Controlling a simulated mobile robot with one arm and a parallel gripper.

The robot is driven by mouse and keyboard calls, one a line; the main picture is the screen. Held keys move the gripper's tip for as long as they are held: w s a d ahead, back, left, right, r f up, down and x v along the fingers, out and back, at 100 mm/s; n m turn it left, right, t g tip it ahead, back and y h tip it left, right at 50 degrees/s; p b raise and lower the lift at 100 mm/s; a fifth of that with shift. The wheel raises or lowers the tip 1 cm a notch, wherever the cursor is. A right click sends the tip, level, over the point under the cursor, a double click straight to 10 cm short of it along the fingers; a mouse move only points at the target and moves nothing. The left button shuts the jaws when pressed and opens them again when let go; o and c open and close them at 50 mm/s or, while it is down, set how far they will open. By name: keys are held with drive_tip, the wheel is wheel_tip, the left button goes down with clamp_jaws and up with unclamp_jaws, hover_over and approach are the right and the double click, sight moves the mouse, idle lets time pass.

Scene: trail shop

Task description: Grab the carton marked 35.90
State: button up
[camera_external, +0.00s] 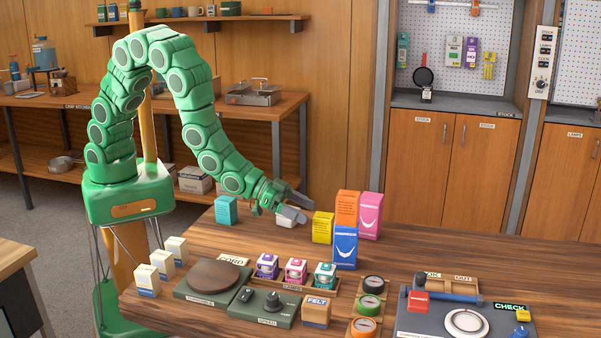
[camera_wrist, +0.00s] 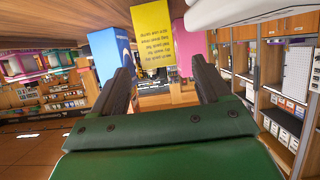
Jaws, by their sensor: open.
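Several cartons stand on the wooden table in the external view: yellow (camera_external: 323,227), orange (camera_external: 347,207), pink (camera_external: 370,214), blue (camera_external: 345,247) and teal (camera_external: 226,210). I cannot read 35.90 on any of them. My gripper (camera_external: 303,207) is open, low over the table, left of the yellow carton and pointing towards it. In the wrist view, the yellow carton (camera_wrist: 154,38) is beyond and between the open fingers (camera_wrist: 164,78), with nothing held. The blue carton (camera_wrist: 105,52) is to its left and the pink carton (camera_wrist: 190,46) to its right.
A pale object (camera_external: 288,220) lies below my gripper, partly hidden. The back right tabletop is clear.

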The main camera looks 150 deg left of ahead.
sight(318, 215)
drive_tip(key=shift+r+x, duration=0.15)
drive_tip(key=shift+x, duration=1.35)
drive_tip(key=shift+r+x, duration=0.15)
drive_tip(key=shift+x, duration=1.4)
drive_tip(key=shift+w+a+f, duration=0.2)
drive_tip(key=shift+w+a, duration=0.05)
drive_tip(key=shift+w, duration=0.05)
drive_tip(key=c, duration=1.1)
drive_tip(key=shift+r, duration=0.15)
